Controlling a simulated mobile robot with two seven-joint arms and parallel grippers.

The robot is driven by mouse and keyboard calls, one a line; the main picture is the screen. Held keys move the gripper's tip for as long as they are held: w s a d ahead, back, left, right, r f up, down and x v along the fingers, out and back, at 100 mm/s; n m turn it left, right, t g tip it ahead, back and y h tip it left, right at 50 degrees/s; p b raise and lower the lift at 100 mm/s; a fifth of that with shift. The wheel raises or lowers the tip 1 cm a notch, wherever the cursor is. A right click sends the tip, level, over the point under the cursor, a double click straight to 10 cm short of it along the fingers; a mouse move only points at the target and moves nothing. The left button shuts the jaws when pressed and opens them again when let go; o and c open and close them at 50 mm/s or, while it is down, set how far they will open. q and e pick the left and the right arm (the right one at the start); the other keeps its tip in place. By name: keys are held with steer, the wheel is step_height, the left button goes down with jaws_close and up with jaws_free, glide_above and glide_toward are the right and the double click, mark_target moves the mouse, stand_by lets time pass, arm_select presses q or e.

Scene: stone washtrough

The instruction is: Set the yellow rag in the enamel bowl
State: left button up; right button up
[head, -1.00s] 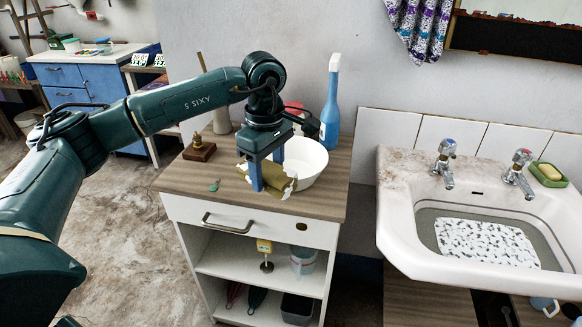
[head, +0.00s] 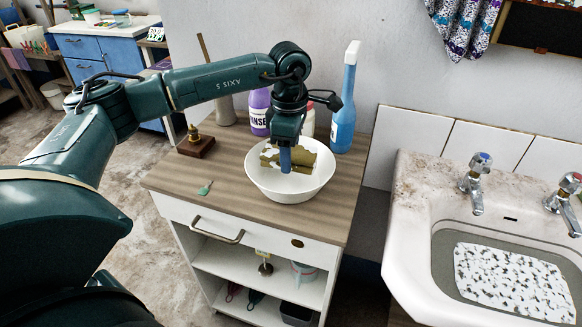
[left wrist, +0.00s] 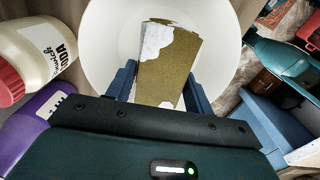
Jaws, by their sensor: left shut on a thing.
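The yellow rag (head: 312,159), mustard with white patches, is held in my left gripper (head: 285,168). In the left wrist view the rag (left wrist: 175,72) sits between the two blue fingers of the left gripper (left wrist: 160,88). The white enamel bowl (head: 290,192) stands on the wooden cabinet top, and the gripper points down over its inside. The rag appears within the bowl's rim; whether it touches the bottom cannot be told. In the left wrist view the bowl (left wrist: 102,35) surrounds the rag. My right gripper is out of view.
A purple bottle (head: 259,112), a blue spray bottle (head: 343,112) and a partly hidden white bottle stand behind the bowl. A brass-topped wooden block (head: 196,146) and a small green item (head: 204,188) lie left. The cabinet top's front (head: 250,213) is clear. A sink (head: 415,215) is right.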

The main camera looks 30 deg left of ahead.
mark_target(290, 181)
arm_select(q)
steer(key=shift+f, duration=2.35)
steer(key=shift+f, duration=0.15)
steer(key=o, duration=1)
step_height(290, 181, up, 12)
steer(key=shift+r, duration=0.15)
